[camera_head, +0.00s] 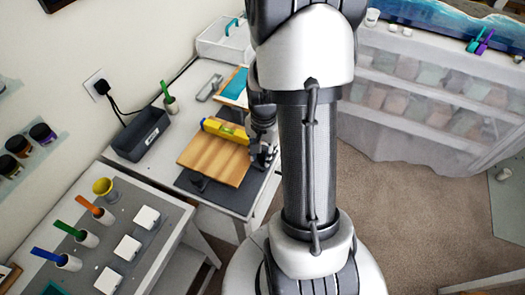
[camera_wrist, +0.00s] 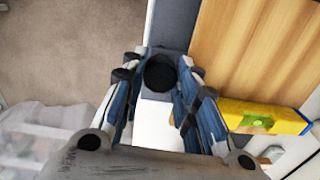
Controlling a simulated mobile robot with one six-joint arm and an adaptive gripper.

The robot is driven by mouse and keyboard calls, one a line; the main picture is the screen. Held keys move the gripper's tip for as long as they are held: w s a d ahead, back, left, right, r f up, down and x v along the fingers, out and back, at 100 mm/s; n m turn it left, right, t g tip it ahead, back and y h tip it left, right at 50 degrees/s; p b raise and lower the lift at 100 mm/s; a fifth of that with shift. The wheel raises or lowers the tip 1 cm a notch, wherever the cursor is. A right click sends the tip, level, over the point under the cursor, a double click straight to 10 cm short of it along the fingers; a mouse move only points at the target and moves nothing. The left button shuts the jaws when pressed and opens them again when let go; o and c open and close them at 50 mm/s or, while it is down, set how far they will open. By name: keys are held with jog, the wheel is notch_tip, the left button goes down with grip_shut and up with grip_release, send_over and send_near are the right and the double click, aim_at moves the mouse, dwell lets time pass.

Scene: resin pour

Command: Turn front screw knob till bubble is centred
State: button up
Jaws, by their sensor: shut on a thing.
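A wooden board (camera_head: 215,158) stands on a dark grey mat (camera_head: 232,201). A yellow spirit level (camera_head: 226,130) lies along the board's far edge; it also shows in the wrist view (camera_wrist: 285,118). Its green vial (camera_wrist: 257,121) is visible, but the bubble is too small to place. My gripper (camera_head: 264,157) is at the board's right side, partly hidden by my arm. In the wrist view, my gripper (camera_wrist: 160,78) is shut on a round black screw knob (camera_wrist: 160,72) beside the board. Another black knob (camera_head: 198,182) shows at the board's near edge.
A dark grey bin (camera_head: 142,134) stands left of the board. A white tray (camera_head: 222,40) and a teal-topped frame (camera_head: 234,87) are behind it. A nearer bench (camera_head: 160,265) holds cups and white blocks. Carpet (camera_head: 400,205) lies open on the right.

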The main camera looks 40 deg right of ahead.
jog(key=m, duration=0.2)
jog(key=m+p, duration=0.1)
jog(key=m, duration=0.1)
jog(key=shift+s+a+f, duration=0.1)
jog(key=shift+s, duration=0.1)
jog(key=shift+f+m+p, duration=0.1)
jog(key=shift+m+p, duration=0.3)
jog(key=shift+m, duration=1.8)
jog(key=o, duration=1.1)
jog(key=shift+w, duration=0.1)
jog(key=shift+w+r, duration=0.1)
jog(key=shift+r, duration=0.5)
jog(key=r, duration=1.1)
jog(key=shift+s+d, duration=0.2)
